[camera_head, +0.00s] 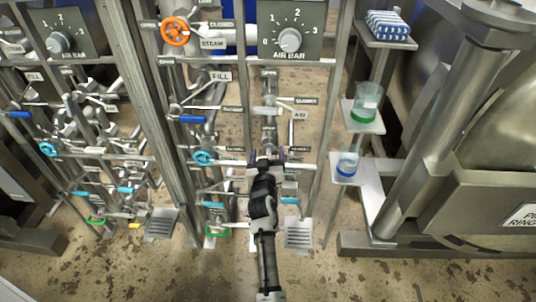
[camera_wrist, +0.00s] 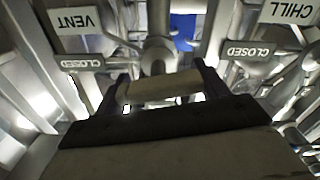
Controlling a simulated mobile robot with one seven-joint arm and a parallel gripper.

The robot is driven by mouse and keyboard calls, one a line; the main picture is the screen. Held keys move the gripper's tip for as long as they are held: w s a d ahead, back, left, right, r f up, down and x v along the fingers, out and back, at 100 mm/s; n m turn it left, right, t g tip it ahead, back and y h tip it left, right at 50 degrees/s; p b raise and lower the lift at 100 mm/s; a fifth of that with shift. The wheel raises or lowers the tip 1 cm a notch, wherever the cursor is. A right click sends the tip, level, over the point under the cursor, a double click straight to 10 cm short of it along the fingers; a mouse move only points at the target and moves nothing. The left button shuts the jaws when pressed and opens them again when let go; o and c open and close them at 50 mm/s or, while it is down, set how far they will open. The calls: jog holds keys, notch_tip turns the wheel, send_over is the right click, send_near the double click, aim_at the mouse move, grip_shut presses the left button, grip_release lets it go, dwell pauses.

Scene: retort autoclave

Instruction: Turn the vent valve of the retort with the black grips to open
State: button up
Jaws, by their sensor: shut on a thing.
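My gripper (camera_head: 267,158) reaches up to the right-hand valve panel in the head view. In the wrist view my gripper (camera_wrist: 160,80) has a finger on either side of a pale cream valve grip (camera_wrist: 165,88) and is shut on it. The grip lies crosswise in front of a grey pipe. An upside-down VENT sign (camera_wrist: 73,20) and a CLOSED sign (camera_wrist: 82,62) are just left of the grip. In the head view my gripper hides most of this valve. I cannot make out any black grips that mark the retort.
A CHILL sign (camera_wrist: 290,11) and another CLOSED sign (camera_wrist: 247,54) are right of my gripper. An orange handwheel (camera_head: 176,32) and a blue handwheel (camera_head: 204,158) sit on the same panel. A similar panel stands left. Shelves with beakers (camera_head: 366,102) stand close on the right.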

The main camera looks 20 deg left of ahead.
jog(key=shift+a+n, duration=0.1)
jog(key=shift+n, duration=1.4)
jog(key=o, duration=1)
